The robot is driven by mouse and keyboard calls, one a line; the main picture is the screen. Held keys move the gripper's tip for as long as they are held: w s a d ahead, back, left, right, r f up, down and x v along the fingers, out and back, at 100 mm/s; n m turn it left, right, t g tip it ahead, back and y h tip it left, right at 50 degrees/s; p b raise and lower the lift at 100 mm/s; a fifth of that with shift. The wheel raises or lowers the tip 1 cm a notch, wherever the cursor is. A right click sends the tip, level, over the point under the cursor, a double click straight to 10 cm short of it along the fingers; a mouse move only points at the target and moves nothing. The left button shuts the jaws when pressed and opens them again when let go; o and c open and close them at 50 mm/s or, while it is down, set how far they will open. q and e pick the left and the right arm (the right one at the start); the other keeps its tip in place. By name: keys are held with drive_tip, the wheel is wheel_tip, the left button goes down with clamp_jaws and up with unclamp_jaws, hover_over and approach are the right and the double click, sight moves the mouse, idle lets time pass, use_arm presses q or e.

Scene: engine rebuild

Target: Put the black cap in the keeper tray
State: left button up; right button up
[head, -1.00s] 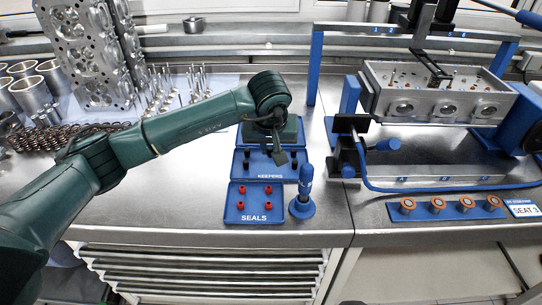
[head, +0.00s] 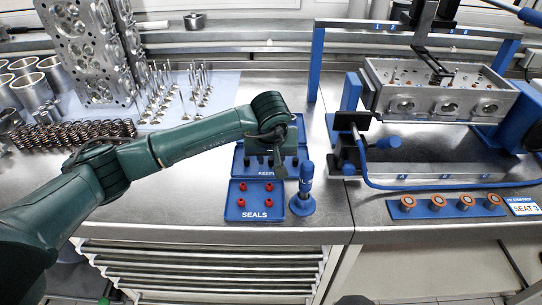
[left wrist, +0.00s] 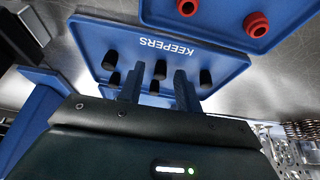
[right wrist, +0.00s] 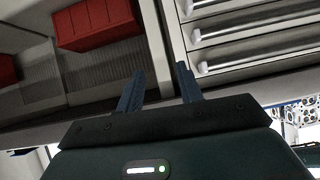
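The blue keeper tray (head: 238,166) lies behind the seals tray in the head view, partly covered by my left arm. In the left wrist view the keeper tray (left wrist: 98,40) bears the word KEEPERS, and several black caps (left wrist: 205,77) stand on it. My left gripper (left wrist: 157,82) is over this tray with its fingers apart. Black caps show in the gap between the fingers, but none is visibly clamped. In the head view the left gripper (head: 270,166) points down at the tray. My right gripper (right wrist: 160,78) is open and empty, away from the trays.
The blue seals tray (head: 254,214) with red seals lies in front of the keeper tray. A blue upright tool (head: 303,195) stands right of it. The cylinder head in its blue stand (head: 440,95) is at right.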

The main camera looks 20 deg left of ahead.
use_arm(q)
drive_tip(key=shift+r, duration=0.1)
drive_tip(key=shift+r, duration=0.2)
drive_tip(key=b+v, duration=0.1)
drive_tip(key=v, duration=1)
drive_tip(key=shift+s+r, duration=0.2)
drive_tip(key=shift+r, duration=0.15)
drive_tip(key=shift+d, duration=0.1)
